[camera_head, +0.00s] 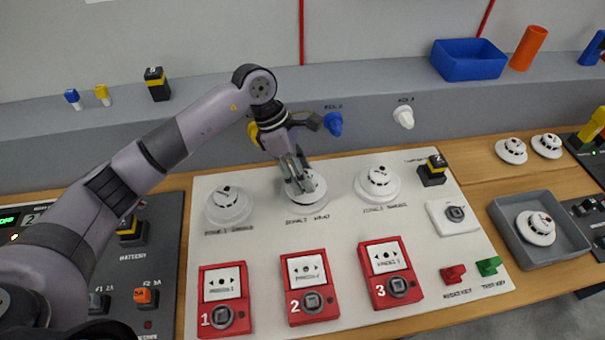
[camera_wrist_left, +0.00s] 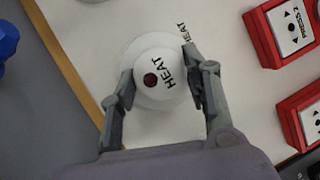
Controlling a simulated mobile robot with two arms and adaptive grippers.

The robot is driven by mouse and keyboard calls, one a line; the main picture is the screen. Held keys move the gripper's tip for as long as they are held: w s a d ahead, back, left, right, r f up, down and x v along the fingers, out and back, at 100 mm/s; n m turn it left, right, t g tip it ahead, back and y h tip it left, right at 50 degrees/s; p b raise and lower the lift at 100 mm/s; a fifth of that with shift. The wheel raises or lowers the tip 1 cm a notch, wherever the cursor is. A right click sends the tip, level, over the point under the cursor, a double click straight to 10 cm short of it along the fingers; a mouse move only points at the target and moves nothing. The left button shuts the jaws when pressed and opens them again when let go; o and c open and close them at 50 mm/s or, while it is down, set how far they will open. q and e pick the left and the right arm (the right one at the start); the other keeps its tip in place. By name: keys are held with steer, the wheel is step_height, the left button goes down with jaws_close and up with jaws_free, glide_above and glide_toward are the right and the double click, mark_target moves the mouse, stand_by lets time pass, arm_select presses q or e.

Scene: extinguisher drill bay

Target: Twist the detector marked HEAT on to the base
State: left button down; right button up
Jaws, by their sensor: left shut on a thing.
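My left gripper (camera_head: 300,183) is shut on the white round detector marked HEAT (camera_wrist_left: 153,79), with one finger on each side of it. In the head view the detector (camera_head: 310,183) is partly hidden by the fingers. It sits over the white base (camera_wrist_left: 133,46), the middle one of three round fittings on the white panel; the base also shows in the head view (camera_head: 306,204). The word HEAT is printed on the detector beside a dark red spot, and again on the panel. I cannot tell if the detector is locked in the base. My right gripper is not in view.
White detectors stand on the panel left (camera_head: 228,206) and right (camera_head: 377,183). Three red call points (camera_head: 310,288) line the front. A grey tray (camera_head: 566,258) holds another detector (camera_head: 536,228); two more lie behind it. A blue bin (camera_head: 468,62) is on the back ledge.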

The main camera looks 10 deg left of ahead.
arm_select(q)
steer(key=shift+w+a+r+p, duration=0.1)
steer(key=shift+r+p, duration=0.4)
steer(key=shift+r, duration=0.9)
